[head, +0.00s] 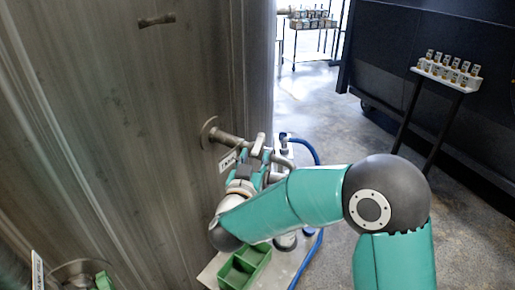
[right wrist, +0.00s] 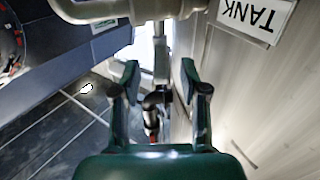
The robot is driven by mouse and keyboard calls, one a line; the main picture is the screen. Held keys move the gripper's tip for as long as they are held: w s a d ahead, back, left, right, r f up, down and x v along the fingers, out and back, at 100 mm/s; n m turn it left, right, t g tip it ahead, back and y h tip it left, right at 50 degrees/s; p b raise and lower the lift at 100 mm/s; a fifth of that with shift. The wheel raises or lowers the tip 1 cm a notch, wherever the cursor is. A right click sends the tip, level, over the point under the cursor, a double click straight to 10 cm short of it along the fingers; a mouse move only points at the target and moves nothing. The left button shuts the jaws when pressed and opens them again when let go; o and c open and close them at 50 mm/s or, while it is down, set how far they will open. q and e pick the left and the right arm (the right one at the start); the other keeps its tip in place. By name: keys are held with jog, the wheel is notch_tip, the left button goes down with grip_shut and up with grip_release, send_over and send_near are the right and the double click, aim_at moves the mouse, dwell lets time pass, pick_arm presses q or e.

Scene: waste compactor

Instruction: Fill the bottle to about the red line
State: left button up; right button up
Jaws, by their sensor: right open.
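A metal pipe with a valve (head: 236,141) sticks out of the large tank wall (head: 130,120), above a white label (head: 228,160) reading TANK. The pipe also runs across the top of the right wrist view (right wrist: 130,9), with the TANK label (right wrist: 252,15) upside down beside it. My right gripper (head: 256,156) is just below the valve, partly hidden by its own arm. In the right wrist view the gripper (right wrist: 160,78) is open. A dark fitting with a red part (right wrist: 153,115) shows between its fingers; I cannot tell what it is. I cannot make out a bottle to fill or a red line.
A green divided tray (head: 244,268) sits on a pale surface below my right arm. A blue hose (head: 318,215) curves down beside it. A white rack of small bottles (head: 447,76) stands on a black-legged stand at right. Grey floor lies open between.

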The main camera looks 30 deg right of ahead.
jog(key=v, duration=0.5)
jog(key=shift+s, duration=0.1)
dwell(0.3)
